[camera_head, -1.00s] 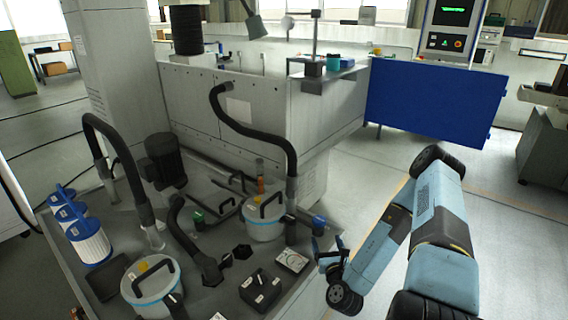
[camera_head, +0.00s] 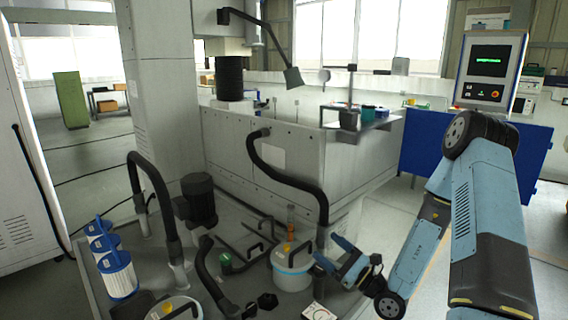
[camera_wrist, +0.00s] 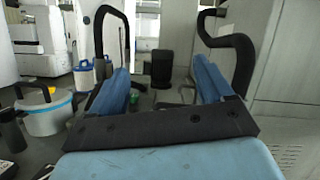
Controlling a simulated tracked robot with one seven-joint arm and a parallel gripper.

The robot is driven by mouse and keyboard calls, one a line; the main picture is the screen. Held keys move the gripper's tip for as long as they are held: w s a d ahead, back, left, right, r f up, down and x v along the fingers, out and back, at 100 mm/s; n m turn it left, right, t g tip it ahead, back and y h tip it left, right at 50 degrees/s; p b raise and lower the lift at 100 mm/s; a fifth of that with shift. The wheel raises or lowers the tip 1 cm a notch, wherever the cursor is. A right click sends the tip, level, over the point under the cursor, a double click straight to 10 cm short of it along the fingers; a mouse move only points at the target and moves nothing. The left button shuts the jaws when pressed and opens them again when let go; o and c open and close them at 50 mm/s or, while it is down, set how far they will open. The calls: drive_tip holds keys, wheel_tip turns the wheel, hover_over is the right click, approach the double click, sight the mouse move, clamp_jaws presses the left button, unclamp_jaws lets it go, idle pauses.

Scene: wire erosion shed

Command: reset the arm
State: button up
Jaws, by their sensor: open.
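My gripper (camera_head: 334,255) is at the lower right of the head view, at the end of my blue arm, above the right edge of the grey bench top. Its two blue fingers are apart with nothing between them. In the wrist view my gripper (camera_wrist: 160,88) shows its two fingers spread wide, with hoses and a dark motor visible beyond the gap. A white lidded bucket (camera_head: 291,268) with a black handle stands just left of my gripper in the head view. The bucket also shows at the left of the wrist view (camera_wrist: 48,117).
The bench holds a dark motor (camera_head: 197,200), white filter cartridges (camera_head: 118,274) and tall black hoses (camera_head: 152,190). A grey machine wall (camera_head: 285,160) rises behind it. A blue panel (camera_head: 425,140) and a control box (camera_head: 490,70) stand at the right. Floor shows between the panel and bench.

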drive_tip(key=s+a+r+n+g+h, duration=0.2)
drive_tip(key=s+a+r+n+g, duration=0.1)
drive_tip(key=s+r+n+g, duration=0.45)
drive_tip(key=s+a+r+n+g+h, duration=0.2)
drive_tip(key=s+r+n+g, duration=0.3)
drive_tip(key=s+n+g, duration=0.5)
drive_tip(key=s+d+r+n+t+h, duration=0.2)
drive_tip(key=s+d+r+t+h, duration=0.1)
drive_tip(key=d+r+h, duration=0.3)
drive_tip(key=s+d+r+n+t+h, duration=0.3)
drive_tip(key=s+d+r+t+h, duration=0.1)
drive_tip(key=d+r, duration=0.4)
drive_tip(key=shift+s+d+n+t+h, duration=0.3)
drive_tip(key=shift+d+t+h, duration=0.2)
drive_tip(key=shift+t+h, duration=0.55)
